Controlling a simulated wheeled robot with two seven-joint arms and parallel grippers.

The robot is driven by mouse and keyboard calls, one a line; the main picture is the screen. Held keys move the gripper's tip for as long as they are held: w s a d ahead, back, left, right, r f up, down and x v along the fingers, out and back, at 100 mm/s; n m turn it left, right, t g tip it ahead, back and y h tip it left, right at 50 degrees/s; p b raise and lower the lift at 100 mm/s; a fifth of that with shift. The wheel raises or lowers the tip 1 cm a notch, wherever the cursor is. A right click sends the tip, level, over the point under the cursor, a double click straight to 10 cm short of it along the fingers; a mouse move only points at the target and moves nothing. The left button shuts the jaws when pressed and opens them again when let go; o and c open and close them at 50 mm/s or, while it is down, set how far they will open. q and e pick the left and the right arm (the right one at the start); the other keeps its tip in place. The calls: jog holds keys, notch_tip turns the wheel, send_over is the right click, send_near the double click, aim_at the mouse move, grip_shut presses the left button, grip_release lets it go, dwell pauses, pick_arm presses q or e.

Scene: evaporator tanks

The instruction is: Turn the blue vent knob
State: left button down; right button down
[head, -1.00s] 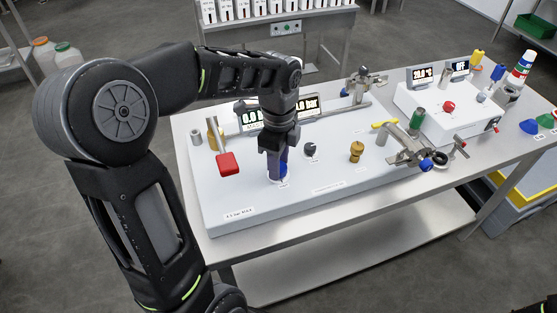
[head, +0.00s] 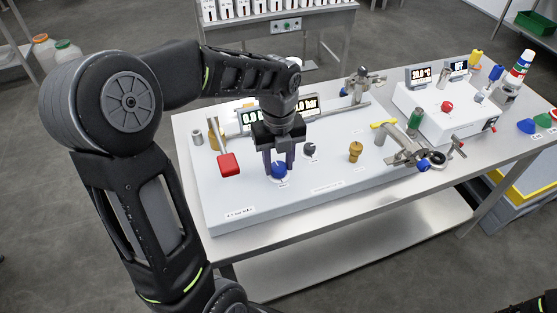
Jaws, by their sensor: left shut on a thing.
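The blue vent knob (head: 279,172) sits on the top of the white panel (head: 320,197), near its front left. My left gripper (head: 279,167) points down over it from above. Its two dark fingers stand to the left and right of the knob and are shut on it. Part of the knob's upper side is hidden by the gripper. A small label lies just in front of the knob. My right gripper is not in view.
A red handle (head: 229,163) stands close left of the gripper. A dark knob (head: 309,150) and a brass fitting (head: 355,151) are to the right. Displays (head: 307,103) are behind. The panel's front strip is clear.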

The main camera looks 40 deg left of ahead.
aim_at(279, 166)
pick_arm(q)
jog(key=shift+m, duration=0.5)
jog(key=c, duration=0.9)
grip_release()
notch_tip(279, 166, up, 8)
jog(key=shift+f+b, duration=0.1)
jog(key=shift+b, duration=0.35)
